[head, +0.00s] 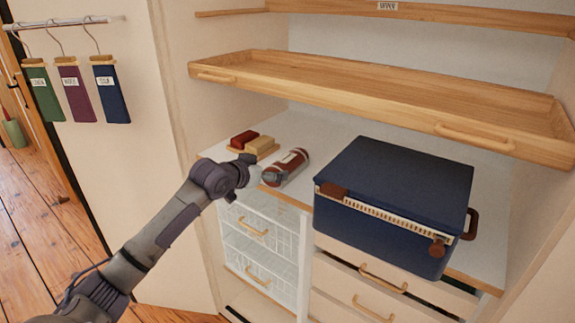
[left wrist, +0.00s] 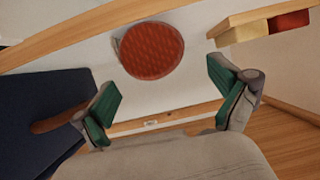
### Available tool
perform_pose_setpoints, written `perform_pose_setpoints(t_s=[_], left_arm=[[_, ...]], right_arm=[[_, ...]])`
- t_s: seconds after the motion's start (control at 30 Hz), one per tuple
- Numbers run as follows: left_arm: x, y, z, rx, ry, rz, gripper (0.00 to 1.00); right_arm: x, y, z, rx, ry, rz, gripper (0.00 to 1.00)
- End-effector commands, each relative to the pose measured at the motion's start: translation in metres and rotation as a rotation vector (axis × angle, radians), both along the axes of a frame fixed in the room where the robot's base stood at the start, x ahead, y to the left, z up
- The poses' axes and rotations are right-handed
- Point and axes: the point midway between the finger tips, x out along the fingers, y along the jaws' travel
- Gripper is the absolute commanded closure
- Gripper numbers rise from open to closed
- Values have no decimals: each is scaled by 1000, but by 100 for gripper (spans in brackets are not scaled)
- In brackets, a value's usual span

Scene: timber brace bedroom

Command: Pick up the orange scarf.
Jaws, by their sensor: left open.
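The scarf appears to be a rust-orange roll (head: 293,163) with a pale band, lying on the white shelf top beside the blue case. In the left wrist view its round, textured end (left wrist: 151,50) faces me, ahead of and between the fingers. My left gripper (head: 268,178) reaches in from the left to the near end of the roll, partly covering it. In the left wrist view the gripper (left wrist: 165,92) has its green-padded fingers spread wide with nothing between the pads. My right gripper is not in view.
A dark blue case (head: 395,185) stands to the right of the roll. A red block (head: 243,139) and a tan block (head: 259,145) sit on a wooden tray behind left. A pull-out wooden shelf (head: 330,95) overhangs. Wire baskets (head: 258,245) and drawers (head: 355,285) are below.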

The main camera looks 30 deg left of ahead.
Motion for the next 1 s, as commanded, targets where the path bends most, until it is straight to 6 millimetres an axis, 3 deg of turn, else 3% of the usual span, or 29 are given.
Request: perform_pose_setpoints(t_s=[0.5,0.77,1.0], left_arm=[[51,-5,-22,0,0,-1,2],[52,-5,-24,2,0,-1,2],[52,-5,-24,1,0,0,42]], right_arm=[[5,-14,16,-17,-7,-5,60],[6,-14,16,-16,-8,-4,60],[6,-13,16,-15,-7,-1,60]])
